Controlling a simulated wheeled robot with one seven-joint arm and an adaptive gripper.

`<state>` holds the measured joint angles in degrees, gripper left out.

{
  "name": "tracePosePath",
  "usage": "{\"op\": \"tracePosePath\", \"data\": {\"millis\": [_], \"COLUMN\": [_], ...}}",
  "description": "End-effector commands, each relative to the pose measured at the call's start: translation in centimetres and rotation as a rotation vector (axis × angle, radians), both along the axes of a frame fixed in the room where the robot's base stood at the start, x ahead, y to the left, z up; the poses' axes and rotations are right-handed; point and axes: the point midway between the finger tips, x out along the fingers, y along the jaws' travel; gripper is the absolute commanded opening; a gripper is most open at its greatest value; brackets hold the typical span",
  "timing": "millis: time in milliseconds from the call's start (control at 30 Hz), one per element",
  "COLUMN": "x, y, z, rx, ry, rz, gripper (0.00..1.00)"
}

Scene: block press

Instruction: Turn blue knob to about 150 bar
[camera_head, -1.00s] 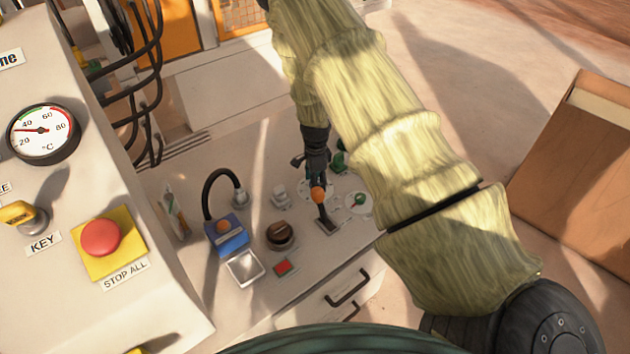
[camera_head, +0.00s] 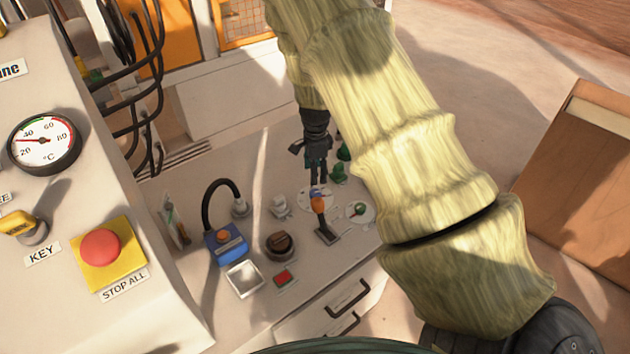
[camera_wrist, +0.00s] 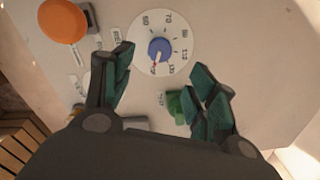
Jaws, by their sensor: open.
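The blue knob (camera_wrist: 160,49) sits at the centre of a white round dial with numbers (camera_wrist: 181,29) in the wrist view. A small reddish pointer shows at the knob's lower left, and the numbers are too small to read surely. My gripper (camera_wrist: 165,68) is open, its teal-padded fingers on either side of the knob's lower area, with nothing between them. In the head view my gripper (camera_head: 317,178) hangs above the panel, just behind an orange-topped lever (camera_head: 318,204). The knob is mostly hidden there by the lever and my gripper.
In the wrist view the orange lever ball (camera_wrist: 62,20) is at upper left and a green knob (camera_wrist: 180,106) lies below the dial. In the head view a green-centred dial (camera_head: 360,211), a dark knob (camera_head: 279,244) and a red button (camera_head: 283,278) are nearby. A red stop button (camera_head: 100,247) is at left.

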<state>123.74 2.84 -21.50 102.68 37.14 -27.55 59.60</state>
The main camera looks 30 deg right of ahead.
Motion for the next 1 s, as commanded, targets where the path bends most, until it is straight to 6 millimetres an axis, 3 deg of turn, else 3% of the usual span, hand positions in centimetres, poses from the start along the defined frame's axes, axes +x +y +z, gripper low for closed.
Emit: {"op": "tracePosePath", "data": {"millis": [233, 833, 1000], "x": [0.0, 0.0, 0.0], "y": [0.0, 0.0, 0.0], "z": [2.3, 2.6, 4.1], "rx": [0.0, 0.0, 0.0], "ry": [0.0, 0.0, 0.0], "rz": [0.001, 0.001, 0.001], "gripper": [0.58, 0.58, 0.58]}}
